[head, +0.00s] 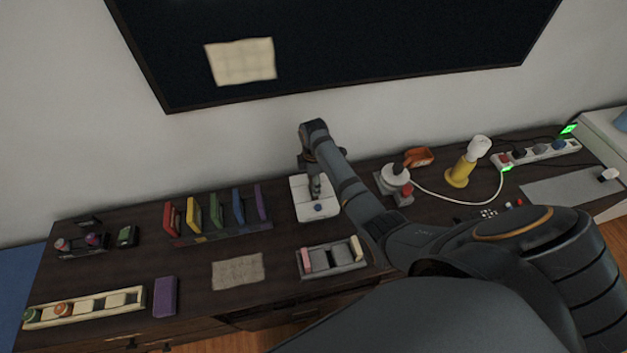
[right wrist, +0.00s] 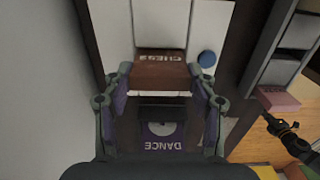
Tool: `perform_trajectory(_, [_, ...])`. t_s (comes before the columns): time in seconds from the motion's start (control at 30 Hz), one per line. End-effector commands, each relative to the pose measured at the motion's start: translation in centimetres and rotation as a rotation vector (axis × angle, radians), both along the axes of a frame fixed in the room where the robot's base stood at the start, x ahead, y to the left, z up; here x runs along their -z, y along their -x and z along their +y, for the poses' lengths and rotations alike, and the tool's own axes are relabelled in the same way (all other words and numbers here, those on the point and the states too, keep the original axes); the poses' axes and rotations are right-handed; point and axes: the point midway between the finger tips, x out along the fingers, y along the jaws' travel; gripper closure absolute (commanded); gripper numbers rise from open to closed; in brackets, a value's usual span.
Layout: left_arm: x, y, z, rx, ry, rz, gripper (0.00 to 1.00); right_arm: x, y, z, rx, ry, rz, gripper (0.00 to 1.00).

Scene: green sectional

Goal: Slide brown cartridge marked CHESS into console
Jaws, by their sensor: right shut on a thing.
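The brown cartridge marked CHESS (right wrist: 162,75) is between the fingertips of my right gripper (right wrist: 161,80) in the right wrist view, its lettering upside down there. The gripper is shut on it. The white console (head: 303,206) stands on the dark bench in the head view, with a blue button at its front. My right gripper (head: 315,185) points down over it. The console also shows in the right wrist view (right wrist: 205,28), around the cartridge. I cannot tell how deep the cartridge sits in the console.
A rack (head: 210,236) of coloured cartridges stands left of the console. A grey holder (head: 335,267) stands in front. A joystick (head: 395,175) and a yellow lamp-like object (head: 460,173) are to the right.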

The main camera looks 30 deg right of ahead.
Motion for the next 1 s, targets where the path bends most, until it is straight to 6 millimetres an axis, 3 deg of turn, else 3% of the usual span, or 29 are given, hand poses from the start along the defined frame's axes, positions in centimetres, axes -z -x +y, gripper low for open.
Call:
perform_trajectory(0.73, [1.1, 0.0, 0.0, 0.0, 0.0, 0.0, 1.0, 1.9, 0.0, 0.0, 0.0, 0.0, 0.0, 0.73])
perform_trajectory(0.77, [1.0, 0.0, 0.0, 0.0, 0.0, 0.0, 1.0, 1.9, 0.0, 0.0, 0.0, 0.0, 0.0, 0.41])
perform_trajectory(0.93, [1.0, 0.0, 0.0, 0.0, 0.0, 0.0, 1.0, 1.8, 0.0, 0.0, 0.0, 0.0, 0.0, 0.18])
perform_trajectory(1.0, [1.0, 0.0, 0.0, 0.0, 0.0, 0.0, 1.0, 1.8, 0.0, 0.0, 0.0, 0.0, 0.0, 0.16])
